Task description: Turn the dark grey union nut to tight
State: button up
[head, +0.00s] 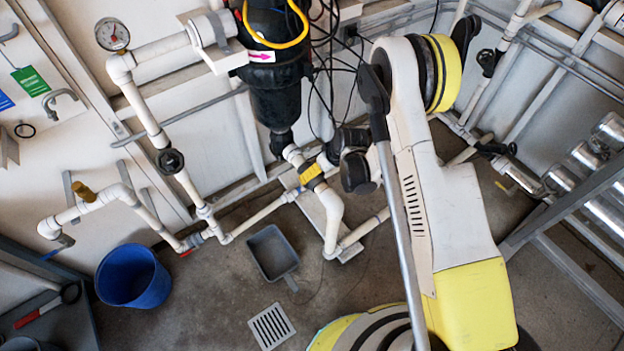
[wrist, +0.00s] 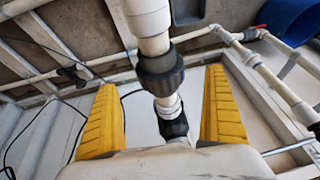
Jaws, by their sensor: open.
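The dark grey union nut (wrist: 160,72) sits on a white pipe in the wrist view, at the middle of the picture. My gripper (wrist: 162,88) is open, with one yellow finger on each side of the nut and a visible gap to both. Below the nut, a short white pipe runs to a black fitting (wrist: 173,125). In the head view, my gripper (head: 314,174) is at the white pipe under the black filter housing (head: 278,95). A yellow finger covers the pipe there, and I cannot make out the nut behind it.
A white elbow pipe (head: 333,205) curves down beside my gripper. Black cables (head: 325,60) hang close behind my arm. A blue bucket (head: 132,276), a grey dustpan (head: 271,252) and a floor drain (head: 271,326) are on the floor. A metal rack (head: 570,215) stands at the right.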

jog(key=b+x, duration=0.3)
jog(key=x, duration=0.5)
jog(key=shift+w+a+f, duration=0.1)
jog(key=shift+w+f, duration=0.05)
jog(key=shift+f, duration=0.2)
jog(key=shift+c, duration=0.3)
jog(key=c, duration=1.1)
